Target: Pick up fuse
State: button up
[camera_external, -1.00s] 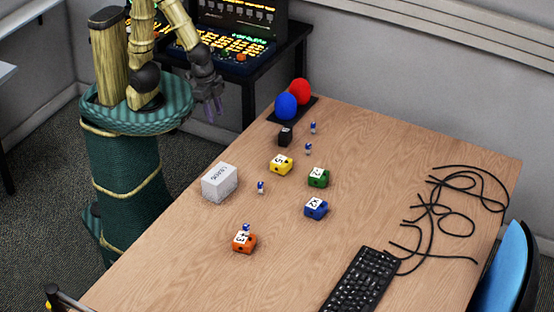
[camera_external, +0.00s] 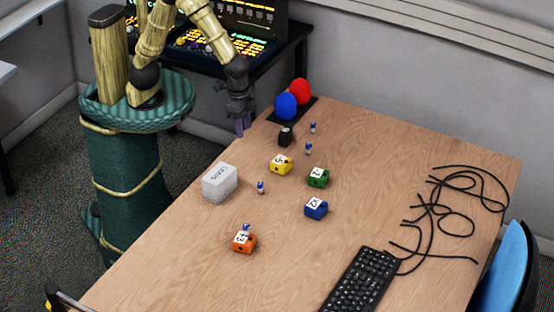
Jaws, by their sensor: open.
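Several small blue-and-white cylinders, which look like the fuses, are on the table. One fuse (camera_external: 313,127) stands near the back, and another fuse (camera_external: 308,148) stands just in front of it. A third fuse (camera_external: 261,187) stands right of the white box. Another fuse (camera_external: 246,229) sits at the orange block (camera_external: 244,242) labelled 3; whether on it or behind it I cannot tell. My gripper (camera_external: 240,128) is open and empty, pointing down by the table's back left edge, left of the black block (camera_external: 285,136). It touches no fuse.
Yellow (camera_external: 281,165), green (camera_external: 318,177) and blue (camera_external: 316,208) blocks stand mid-table. A white labelled box (camera_external: 220,183) is at the left edge. Blue (camera_external: 286,106) and red (camera_external: 300,91) balls are at the back. A keyboard (camera_external: 362,281) and black cables (camera_external: 436,212) lie right.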

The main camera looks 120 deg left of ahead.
jog(key=g, duration=0.1)
send_over(261, 182)
notch_tip(261, 182, down, 3)
jog(key=shift+w+d+n+p, duration=0.1)
jog(key=shift+w+n+p, duration=0.2)
jog(key=shift+w+n, duration=0.1)
notch_tip(261, 182, down, 12)
jog(key=shift+f+p, duration=0.1)
jog(key=shift+p, duration=0.3)
jog(key=shift+s, duration=0.1)
jog(key=shift+s+f, duration=0.15)
jog(key=shift+f, duration=0.35)
notch_tip(261, 182, down, 4)
jog(key=shift+s+f+p, duration=0.1)
jog(key=shift+s+p, duration=0.05)
jog(key=shift+p, duration=0.3)
